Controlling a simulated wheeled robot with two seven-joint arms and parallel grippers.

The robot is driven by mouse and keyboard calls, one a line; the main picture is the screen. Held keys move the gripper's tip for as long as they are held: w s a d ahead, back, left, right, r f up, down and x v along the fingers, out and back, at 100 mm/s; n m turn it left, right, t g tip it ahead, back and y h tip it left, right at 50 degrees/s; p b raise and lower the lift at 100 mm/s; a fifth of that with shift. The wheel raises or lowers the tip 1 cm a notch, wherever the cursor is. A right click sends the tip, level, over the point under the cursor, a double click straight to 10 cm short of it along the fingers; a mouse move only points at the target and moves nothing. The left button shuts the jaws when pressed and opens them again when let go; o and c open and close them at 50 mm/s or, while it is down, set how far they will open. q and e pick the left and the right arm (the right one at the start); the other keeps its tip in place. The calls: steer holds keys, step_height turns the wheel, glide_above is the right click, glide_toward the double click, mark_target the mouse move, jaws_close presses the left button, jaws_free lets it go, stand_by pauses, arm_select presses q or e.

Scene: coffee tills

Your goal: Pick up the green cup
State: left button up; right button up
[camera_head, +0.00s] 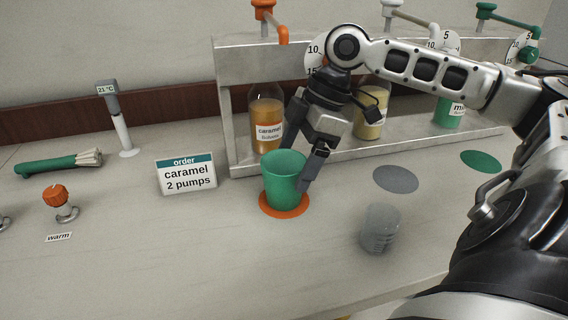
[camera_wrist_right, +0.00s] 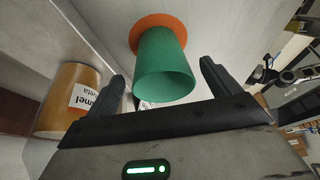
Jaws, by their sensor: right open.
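The green cup (camera_head: 284,178) stands upright on an orange disc (camera_head: 296,209) on the counter, in front of the caramel bottle. My right gripper (camera_head: 303,155) is at the cup, its fingers pointing down behind and to the right of it in the head view. In the right wrist view, the green cup (camera_wrist_right: 166,66) lies ahead between the two spread fingers of my right gripper (camera_wrist_right: 170,82), with the orange disc (camera_wrist_right: 158,22) beyond it. The jaws are open, and I cannot tell whether a finger touches the cup. My left gripper is not in view.
A caramel bottle (camera_head: 266,120) stands in the metal rack (camera_head: 240,150) just behind the cup. An order sign (camera_head: 187,175) is to the left. A clear measuring cup (camera_head: 380,229) stands front right. A grey disc (camera_head: 396,179) and a green disc (camera_head: 481,161) lie bare.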

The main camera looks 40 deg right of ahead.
steer(key=shift+w+a+r+p, duration=0.2)
steer(key=shift+a+p, duration=0.2)
steer(key=shift+p, duration=0.15)
steer(key=shift+w+a+r+p, duration=0.2)
steer(key=shift+a+p, duration=0.15)
steer(key=shift+p, duration=0.2)
steer(key=shift+b+x, duration=0.9)
steer(key=shift+x, duration=0.1)
steer(key=shift+s+d, duration=0.1)
steer(key=c, duration=0.9)
steer(key=shift+c, duration=0.8)
